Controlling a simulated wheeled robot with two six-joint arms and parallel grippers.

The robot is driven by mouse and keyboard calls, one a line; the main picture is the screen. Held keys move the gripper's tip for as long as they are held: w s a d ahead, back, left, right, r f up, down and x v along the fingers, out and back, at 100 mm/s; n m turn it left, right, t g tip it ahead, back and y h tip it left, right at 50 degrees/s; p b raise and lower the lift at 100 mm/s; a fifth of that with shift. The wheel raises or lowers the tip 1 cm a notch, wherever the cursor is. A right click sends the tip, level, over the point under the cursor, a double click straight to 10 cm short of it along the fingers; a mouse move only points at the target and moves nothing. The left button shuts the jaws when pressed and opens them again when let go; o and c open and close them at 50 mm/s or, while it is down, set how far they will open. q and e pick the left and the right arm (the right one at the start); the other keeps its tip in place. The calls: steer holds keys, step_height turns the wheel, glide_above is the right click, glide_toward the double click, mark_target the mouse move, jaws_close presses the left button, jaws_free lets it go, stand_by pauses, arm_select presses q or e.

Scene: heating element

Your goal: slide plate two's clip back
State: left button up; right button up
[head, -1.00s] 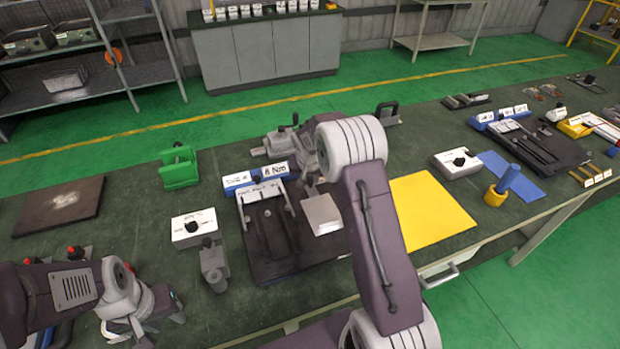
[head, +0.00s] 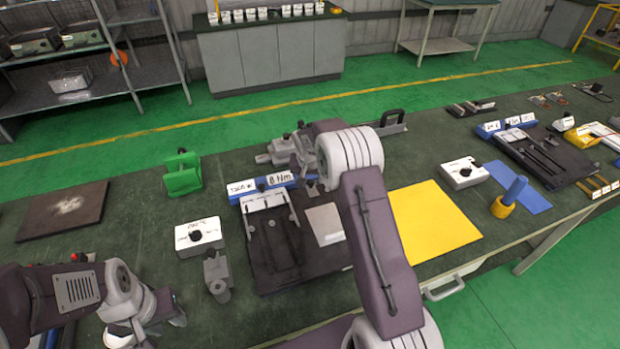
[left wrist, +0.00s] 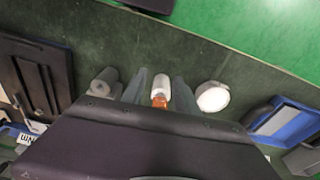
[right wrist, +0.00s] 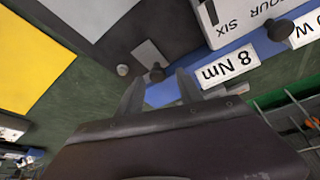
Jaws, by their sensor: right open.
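A black fixture board (head: 258,279) with rails and a white labelled block (head: 263,202) lies mid-bench. A flat silver plate (head: 325,224) rests on its right part; it also shows in the right wrist view (right wrist: 88,14). A small grey clip-like piece with a dark knob (right wrist: 157,73) sits at the board's edge, just beyond my right gripper (right wrist: 158,92). That gripper is open, its fingers apart and empty; my arm hides it in the head view. No label naming plate two is readable. My left gripper (left wrist: 160,84) has its fingers apart above the bench, over a white and orange object (left wrist: 160,98).
A blue bar labelled 8 Nm (head: 280,181) stands behind the board. A white box with a black knob (head: 198,236) and a grey post (head: 217,278) stand left. A yellow sheet (head: 435,222) lies right. A second black board (head: 560,165) is farther right.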

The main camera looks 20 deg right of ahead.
mark_target(309, 195)
steer(key=v, duration=0.9)
steer(key=shift+b, duration=0.4)
steer(key=s+a+r, duration=0.3)
steer(key=s+a, duration=0.1)
steer(key=s, duration=0.3)
steer(key=s+a+f+n+g+y, duration=0.1)
steer(key=s+f, duration=0.3)
steer(key=s, duration=0.6)
steer(key=s+a+f+n+g+y, duration=0.1)
steer(key=s+a+f+n+g, duration=0.1)
steer(key=s, duration=0.9)
step_height(309, 195, down, 3)
steer(key=shift+a+f+n, duration=0.1)
steer(key=shift+a+n, duration=0.6)
steer(key=shift+n, duration=0.3)
steer(key=shift+d, duration=0.1)
